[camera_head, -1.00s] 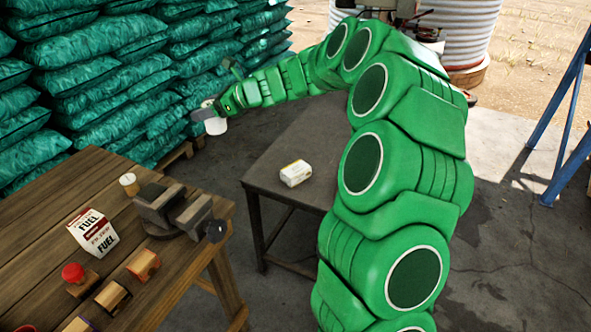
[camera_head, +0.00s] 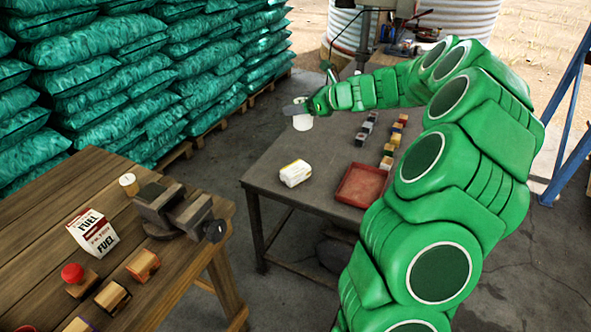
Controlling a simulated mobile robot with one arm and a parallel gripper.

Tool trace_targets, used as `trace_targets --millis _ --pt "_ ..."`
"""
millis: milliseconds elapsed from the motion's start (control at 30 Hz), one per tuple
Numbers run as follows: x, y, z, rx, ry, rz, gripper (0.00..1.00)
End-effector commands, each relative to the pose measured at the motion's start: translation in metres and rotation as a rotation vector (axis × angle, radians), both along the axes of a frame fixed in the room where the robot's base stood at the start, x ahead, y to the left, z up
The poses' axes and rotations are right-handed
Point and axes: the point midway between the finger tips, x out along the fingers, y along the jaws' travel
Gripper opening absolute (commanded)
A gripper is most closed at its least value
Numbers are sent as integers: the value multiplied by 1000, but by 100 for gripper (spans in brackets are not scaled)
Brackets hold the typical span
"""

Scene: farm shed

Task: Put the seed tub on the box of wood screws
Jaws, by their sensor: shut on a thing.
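My gripper (camera_head: 297,108) is shut on a small white tub, the seed tub (camera_head: 303,122), and holds it over the far left part of the dark metal table. The tub looks upright; its upper part is hidden by the gripper. A small white and yellow box (camera_head: 295,174), which looks like the box of wood screws, lies on the same table near its left front edge. Its label is too small to read. The tub is behind the box and apart from it.
The dark table (camera_head: 272,160) also holds a red tray (camera_head: 361,185) and two rows of small blocks (camera_head: 388,150). A wooden bench (camera_head: 45,195) at left carries a vise (camera_head: 170,208), a fuel carton (camera_head: 92,233) and wooden pieces. Stacked green sacks (camera_head: 130,70) stand behind.

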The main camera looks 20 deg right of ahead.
Motion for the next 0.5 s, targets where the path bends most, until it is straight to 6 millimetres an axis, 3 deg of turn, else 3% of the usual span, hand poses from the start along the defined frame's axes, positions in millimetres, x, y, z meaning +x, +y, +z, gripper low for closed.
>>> trace_targets --millis 500 --pt "0 0 -130 1 3 -1 32"
